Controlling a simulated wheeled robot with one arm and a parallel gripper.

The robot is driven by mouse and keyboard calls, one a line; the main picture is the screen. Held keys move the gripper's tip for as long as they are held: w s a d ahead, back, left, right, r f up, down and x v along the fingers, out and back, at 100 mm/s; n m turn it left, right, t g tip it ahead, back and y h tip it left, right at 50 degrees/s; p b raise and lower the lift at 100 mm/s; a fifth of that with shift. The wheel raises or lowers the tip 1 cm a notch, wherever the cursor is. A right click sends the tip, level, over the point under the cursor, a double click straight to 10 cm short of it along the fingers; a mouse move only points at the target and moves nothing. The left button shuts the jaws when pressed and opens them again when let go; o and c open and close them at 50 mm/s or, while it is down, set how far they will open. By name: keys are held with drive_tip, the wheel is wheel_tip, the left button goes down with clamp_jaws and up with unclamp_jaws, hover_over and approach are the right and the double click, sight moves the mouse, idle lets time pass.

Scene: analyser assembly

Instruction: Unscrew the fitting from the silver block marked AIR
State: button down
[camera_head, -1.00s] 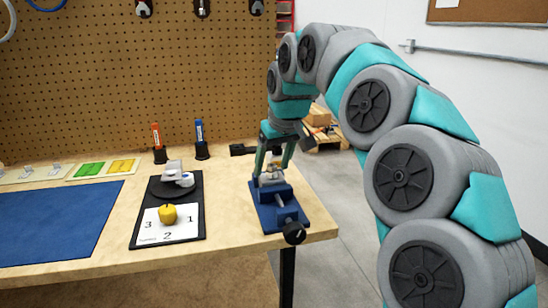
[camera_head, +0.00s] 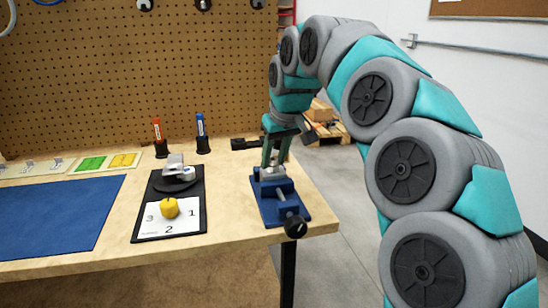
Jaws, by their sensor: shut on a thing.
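A silver block (camera_head: 270,173) sits in the jaws of a blue vise (camera_head: 278,207) near the right end of the bench. Any AIR marking is too small to read. My gripper (camera_head: 272,166) points down at the top of the block, with its fingers seen nearly edge-on. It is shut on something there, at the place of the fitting. The fitting itself is hidden by the fingers and too small to make out.
A black board (camera_head: 195,217) left of the vise carries a yellow knob (camera_head: 169,208), a numbered card and a dark disc with a silver piece (camera_head: 175,165). Red (camera_head: 158,135) and blue (camera_head: 201,130) tools stand behind. A blue mat (camera_head: 60,217) lies left.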

drive_tip(key=n+y, duration=0.1)
drive_tip(key=n, duration=0.1)
drive_tip(key=shift+w+n, duration=0.1)
drive_tip(key=shift+n, duration=0.2)
drive_tip(key=shift+n+g, duration=0.5)
drive_tip(key=shift+n, duration=0.2)
drive_tip(key=shift+d+n+g+y, duration=0.1)
drive_tip(key=shift+n+g+y, duration=0.45)
drive_tip(key=shift+n, duration=1.45)
unclamp_jaws()
